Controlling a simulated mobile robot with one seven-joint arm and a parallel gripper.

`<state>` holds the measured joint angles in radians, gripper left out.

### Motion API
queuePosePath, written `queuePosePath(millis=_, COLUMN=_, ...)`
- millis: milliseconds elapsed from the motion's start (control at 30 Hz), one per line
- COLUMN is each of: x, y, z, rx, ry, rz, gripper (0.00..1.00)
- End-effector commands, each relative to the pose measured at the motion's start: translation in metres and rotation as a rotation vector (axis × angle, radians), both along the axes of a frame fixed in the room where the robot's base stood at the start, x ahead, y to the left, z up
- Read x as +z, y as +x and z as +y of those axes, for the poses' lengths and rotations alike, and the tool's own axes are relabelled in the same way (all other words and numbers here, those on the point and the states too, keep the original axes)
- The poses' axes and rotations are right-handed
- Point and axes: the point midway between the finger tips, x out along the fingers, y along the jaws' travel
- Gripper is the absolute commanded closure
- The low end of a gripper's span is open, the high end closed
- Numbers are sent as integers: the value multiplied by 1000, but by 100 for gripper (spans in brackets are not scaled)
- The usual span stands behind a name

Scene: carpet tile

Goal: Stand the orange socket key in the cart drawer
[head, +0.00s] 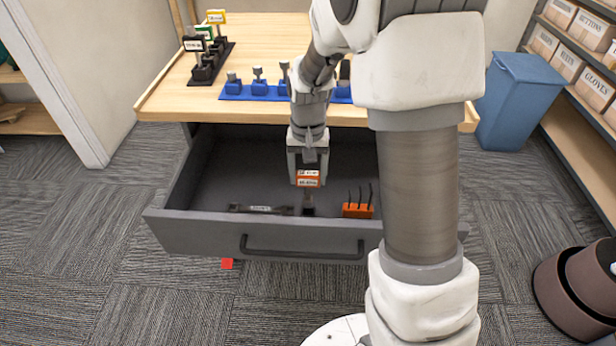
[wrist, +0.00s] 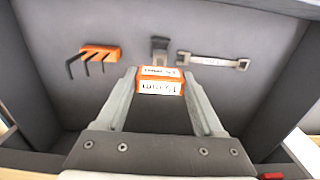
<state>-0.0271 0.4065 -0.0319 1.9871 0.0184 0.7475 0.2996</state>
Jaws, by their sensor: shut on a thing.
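The orange socket key (head: 308,178) has an orange head with white labels. It also shows in the wrist view (wrist: 160,86), where its head sits between both fingertips. My gripper (head: 308,165) is shut on this head and points down inside the open grey cart drawer (head: 180,228). A dark piece (wrist: 159,48) shows just beyond the head, near the drawer's front wall. I cannot tell whether it is the key's lower end or a separate holder. The key looks roughly upright; whether it touches the drawer floor is unclear.
In the drawer, a labelled wrench (head: 262,209) lies left of the key and an orange hex-key block (head: 358,209) stands to its right. The wooden cart top (head: 270,40) carries a blue rack (head: 260,91) and a black rack (head: 212,64). A blue bin (head: 518,100) stands right.

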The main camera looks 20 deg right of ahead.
Motion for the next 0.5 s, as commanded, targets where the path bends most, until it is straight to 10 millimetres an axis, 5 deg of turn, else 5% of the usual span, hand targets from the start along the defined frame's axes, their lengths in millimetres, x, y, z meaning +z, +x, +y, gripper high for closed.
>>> queuePosePath(millis=500, x=-6, y=-1, z=0, rx=1, ry=0, rz=1, gripper=100)
